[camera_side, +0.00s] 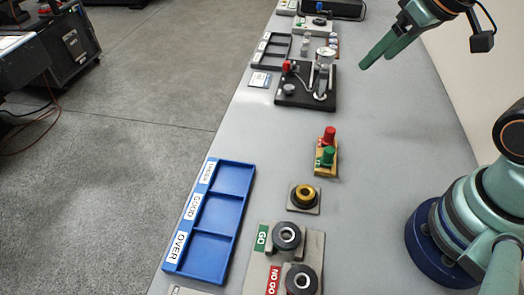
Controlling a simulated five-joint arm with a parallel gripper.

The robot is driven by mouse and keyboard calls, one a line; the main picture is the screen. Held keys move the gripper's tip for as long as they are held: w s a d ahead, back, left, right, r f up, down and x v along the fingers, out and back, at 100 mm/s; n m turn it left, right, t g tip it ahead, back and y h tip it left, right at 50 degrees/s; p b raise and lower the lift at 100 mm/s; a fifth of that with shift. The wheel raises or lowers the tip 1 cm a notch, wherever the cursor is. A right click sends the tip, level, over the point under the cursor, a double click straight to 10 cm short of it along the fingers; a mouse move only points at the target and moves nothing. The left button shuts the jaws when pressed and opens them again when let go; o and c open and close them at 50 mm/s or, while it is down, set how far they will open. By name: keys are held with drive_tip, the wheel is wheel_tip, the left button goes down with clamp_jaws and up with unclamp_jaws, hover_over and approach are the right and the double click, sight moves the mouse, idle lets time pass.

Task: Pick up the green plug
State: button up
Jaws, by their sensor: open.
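The green plug (326,156) stands upright in a small tan block (325,172) near the middle of the grey bench. A red plug (329,136) stands just behind it in the same block. My gripper (371,59) is at the upper right, above the bench and well apart from the plugs. It is open and empty, with its green fingers pointing down to the left.
A blue tray (238,202) labelled UNDER, GOOD and OVER lies at the left. A brass ring (304,196) on a plate and GO (286,236) and NO GO (301,280) ring gauges stand in front. A dial gauge stand (306,96) is behind. The bench right of the plugs is clear.

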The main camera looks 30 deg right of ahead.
drive_tip(key=n+g, duration=0.6)
drive_tip(key=n, duration=1.2)
hover_over(330, 149)
wheel_tip(330, 149, down, 11)
drive_tip(key=f, duration=0.6)
drive_tip(key=shift+s+d, duration=0.1)
drive_tip(key=shift+d, duration=0.15)
drive_tip(key=shift+a+f, duration=0.15)
drive_tip(key=shift+f, duration=1.25)
drive_tip(key=shift+a+f, duration=0.1)
drive_tip(key=shift+f, duration=1.25)
clamp_jaws()
